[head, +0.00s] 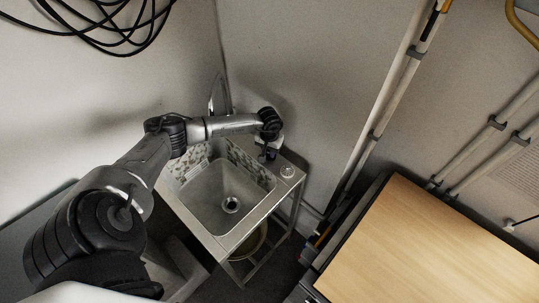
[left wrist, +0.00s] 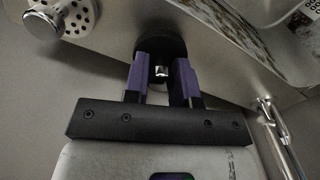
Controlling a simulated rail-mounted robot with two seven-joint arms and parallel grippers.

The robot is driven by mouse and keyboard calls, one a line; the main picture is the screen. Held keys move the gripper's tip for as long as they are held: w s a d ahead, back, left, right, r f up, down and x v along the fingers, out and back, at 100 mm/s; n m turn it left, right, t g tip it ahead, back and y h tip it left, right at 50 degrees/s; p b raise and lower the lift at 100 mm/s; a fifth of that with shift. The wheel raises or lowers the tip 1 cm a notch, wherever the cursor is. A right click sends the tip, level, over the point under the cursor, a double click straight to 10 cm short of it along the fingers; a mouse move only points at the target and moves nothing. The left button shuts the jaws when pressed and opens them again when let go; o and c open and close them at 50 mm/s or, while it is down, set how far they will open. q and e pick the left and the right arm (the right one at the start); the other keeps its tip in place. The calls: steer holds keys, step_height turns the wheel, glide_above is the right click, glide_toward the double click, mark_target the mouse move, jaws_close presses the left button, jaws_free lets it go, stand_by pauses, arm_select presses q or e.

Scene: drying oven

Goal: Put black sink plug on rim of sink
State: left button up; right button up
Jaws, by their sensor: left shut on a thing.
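The black sink plug (left wrist: 160,46) is a dark round disc with a small silver knob, seen in the left wrist view. My left gripper (left wrist: 161,78) is shut on it, with a purple finger on each side of the knob. The plug is over the metal rim of the sink (left wrist: 110,50); I cannot tell whether it touches. In the head view my left gripper (head: 267,152) is at the back right corner of the sink (head: 238,241), and the plug is not clear there. My right gripper is not in view.
A round silver fitting (head: 288,172) sits on the right rim of the sink. The tap (head: 215,97) stands behind the basin, near the wall corner. The open drain (head: 231,204) is in the basin. A wooden tabletop (head: 430,250) is at the right, with pipes on the wall.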

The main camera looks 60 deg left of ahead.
arm_select(q)
steer(key=shift+f, duration=0.5)
steer(key=shift+r, duration=0.1)
steer(key=shift+f, duration=0.25)
steer(key=o, duration=0.9)
steer(key=shift+r, duration=0.1)
